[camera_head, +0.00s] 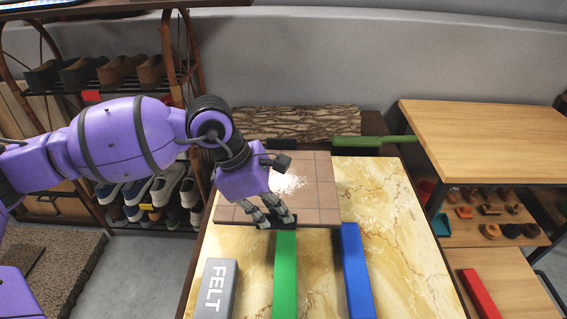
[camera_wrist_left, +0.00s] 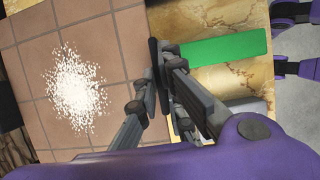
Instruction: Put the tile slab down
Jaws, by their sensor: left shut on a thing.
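The tile slab (camera_head: 315,185) is a flat brown square of tiles with a patch of white grains on top. It lies level over the yellow marble-topped table (camera_head: 402,240), towards its back left. My left gripper (camera_head: 272,219) is shut on the slab's front edge. The wrist view shows the fingers (camera_wrist_left: 158,75) pinching that edge, with the slab (camera_wrist_left: 40,110) to their left. I cannot tell whether the slab touches the table top. My right gripper is not in view.
A green block (camera_head: 286,270), a blue block (camera_head: 356,270) and a grey FELT block (camera_head: 214,288) lie at the table's front. A bark log (camera_head: 300,122) and a green-handled tool (camera_head: 370,140) are behind. The marble right of the slab is clear. A shoe rack (camera_head: 100,85) stands left.

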